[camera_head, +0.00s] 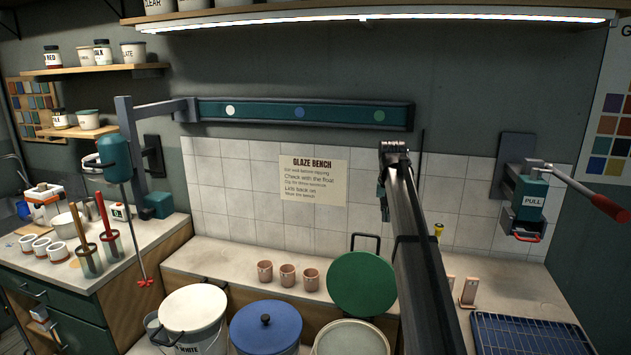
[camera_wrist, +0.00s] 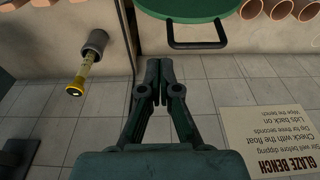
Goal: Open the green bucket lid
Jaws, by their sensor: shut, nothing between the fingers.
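The green lid (camera_head: 361,283) stands tilted up, well clear of the round opening of its bucket (camera_head: 350,338). Its dark loop handle (camera_head: 365,241) is at the lid's upper edge. In the wrist view the lid's green rim (camera_wrist: 190,10) shows at the top with the black handle (camera_wrist: 197,43) below it. My gripper (camera_head: 385,212) is above and a little right of the lid in the head view. In the wrist view my gripper (camera_wrist: 155,72) is shut and empty, its fingertips beside the handle, apart from it in the picture. The bucket is partly hidden by the frame edge.
A white-lidded bucket (camera_head: 193,307) and a blue-lidded bucket (camera_head: 265,326) stand to the left. Several clay cups (camera_head: 287,275) line the bench behind. A blue wire rack (camera_head: 528,335) is at right, and a red-handled lever (camera_head: 608,208) juts from the wall.

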